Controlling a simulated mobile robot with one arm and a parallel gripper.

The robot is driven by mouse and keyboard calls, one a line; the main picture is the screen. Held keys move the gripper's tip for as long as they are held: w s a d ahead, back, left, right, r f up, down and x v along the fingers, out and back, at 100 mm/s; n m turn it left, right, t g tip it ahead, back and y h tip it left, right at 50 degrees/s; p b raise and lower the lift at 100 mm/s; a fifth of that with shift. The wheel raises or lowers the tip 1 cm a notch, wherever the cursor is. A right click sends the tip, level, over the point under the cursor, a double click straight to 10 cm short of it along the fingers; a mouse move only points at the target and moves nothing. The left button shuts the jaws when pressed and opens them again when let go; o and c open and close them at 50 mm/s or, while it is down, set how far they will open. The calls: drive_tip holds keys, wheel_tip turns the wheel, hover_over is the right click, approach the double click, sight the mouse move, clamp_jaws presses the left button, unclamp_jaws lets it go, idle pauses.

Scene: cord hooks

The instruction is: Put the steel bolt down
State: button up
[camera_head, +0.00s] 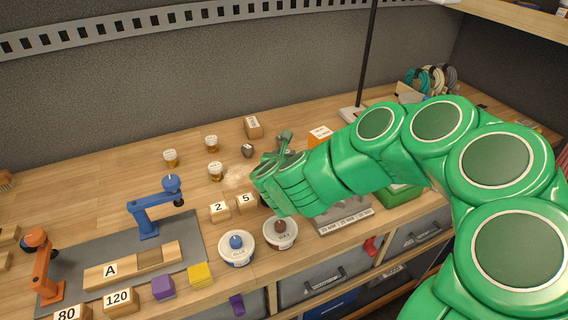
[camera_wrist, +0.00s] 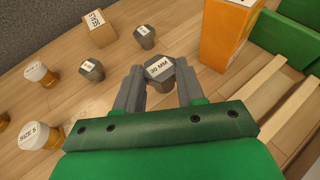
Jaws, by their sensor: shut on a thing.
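The steel bolt (camera_wrist: 159,69) has a dark grey hexagonal head with a white "30 MM" label, facing up at the wrist camera. My gripper (camera_wrist: 159,88) is shut on it, with one grey finger on each side. Its lower part is hidden, and I cannot tell whether it touches the table (camera_wrist: 118,55). In the head view my gripper (camera_head: 284,150) is over the back middle of the wooden table, where the bolt is hard to make out. Two other grey bolts stand nearby in the wrist view, one behind (camera_wrist: 145,36) and one to the left (camera_wrist: 92,68).
An orange box (camera_wrist: 228,35) stands close to the right of the held bolt. A small cardboard box (camera_wrist: 92,30) is at the back left. Several white-capped amber bottles (camera_head: 215,171) stand to the left. Two tubs (camera_head: 237,248) and numbered blocks (camera_head: 220,211) are in front.

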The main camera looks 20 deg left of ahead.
drive_tip(key=shift+r, duration=5.6)
drive_tip(key=w+d+f+y, duration=0.1)
drive_tip(key=w+d+f, duration=0.1)
drive_tip(key=w, duration=0.6)
drive_tip(key=w+d+f, duration=0.1)
drive_tip(key=w+d, duration=0.1)
drive_tip(key=w, duration=0.5)
drive_tip(key=w+r+n+g+y, duration=0.3)
drive_tip(key=w+n+g+y, duration=0.15)
drive_tip(key=w, duration=0.35)
drive_tip(key=w+r+n+g+y, duration=0.35)
drive_tip(key=w+n, duration=0.25)
drive_tip(key=w, duration=0.2)
drive_tip(key=shift+s+f+n+g+y, duration=0.5)
drive_tip(key=shift+s+f+n+g, duration=1.25)
drive_tip(key=shift+s+n+g, duration=2.7)
drive_tip(key=shift+m+t, duration=0.25)
drive_tip(key=shift+m, duration=0.25)
drive_tip(key=shift+s+a+f, duration=0.1)
drive_tip(key=shift+a+f, duration=0.05)
drive_tip(key=shift+f, duration=2.3)
drive_tip(key=shift+s+a+f, duration=0.1)
drive_tip(key=shift+f, duration=2.4)
drive_tip(key=shift+s+a+f, duration=0.1)
drive_tip(key=shift+a+f, duration=0.05)
drive_tip(key=shift+f, duration=2.3)
